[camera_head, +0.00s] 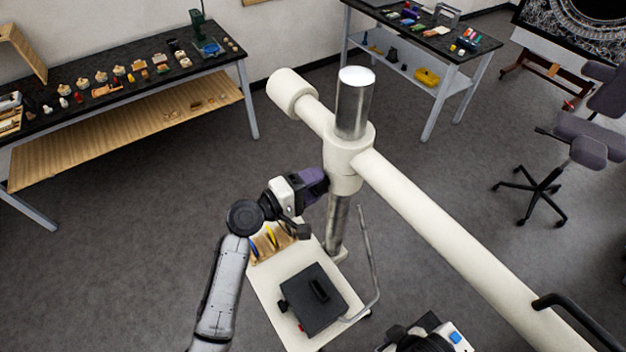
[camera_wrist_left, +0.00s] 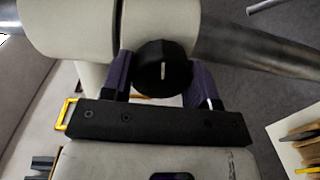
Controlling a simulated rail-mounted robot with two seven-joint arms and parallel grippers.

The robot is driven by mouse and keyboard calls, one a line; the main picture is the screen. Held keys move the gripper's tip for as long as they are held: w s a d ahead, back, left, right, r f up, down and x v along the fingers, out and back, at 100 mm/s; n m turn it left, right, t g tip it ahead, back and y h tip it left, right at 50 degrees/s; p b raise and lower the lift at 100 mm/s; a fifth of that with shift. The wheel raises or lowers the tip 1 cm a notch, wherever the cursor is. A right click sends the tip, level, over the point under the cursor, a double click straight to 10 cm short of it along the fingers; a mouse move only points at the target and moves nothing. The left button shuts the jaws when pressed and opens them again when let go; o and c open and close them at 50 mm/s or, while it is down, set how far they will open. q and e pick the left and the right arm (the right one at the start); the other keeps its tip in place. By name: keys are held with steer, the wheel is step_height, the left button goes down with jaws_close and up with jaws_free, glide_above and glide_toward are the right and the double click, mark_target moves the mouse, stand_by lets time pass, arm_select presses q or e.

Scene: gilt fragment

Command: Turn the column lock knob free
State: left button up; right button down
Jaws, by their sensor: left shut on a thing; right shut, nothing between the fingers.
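The column lock knob (camera_wrist_left: 163,68) is a round black knob with a white line, upright in the left wrist view. It sits on the cream collar (camera_head: 348,160) around the steel column (camera_head: 354,105). My left gripper (camera_head: 322,184) has its purple fingers on either side of the knob and is shut on it; it also shows in the left wrist view (camera_wrist_left: 163,80). In the head view the knob is hidden behind the fingers.
A long cream arm (camera_head: 450,235) runs from the collar to the lower right. Below is a cream tray (camera_head: 272,285) with a black box (camera_head: 318,302) and a bent metal rod (camera_head: 371,262). Worktables (camera_head: 130,85) stand behind. Open floor lies left.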

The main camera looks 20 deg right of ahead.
arm_select(q)
steer(key=shift+f+n, duration=0.1)
steer(key=shift+n, duration=0.2)
stand_by(0.4)
steer(key=o, duration=0.9)
steer(key=b+v, duration=0.3)
steer(key=v, duration=1)
steer(key=shift+a, duration=0.4)
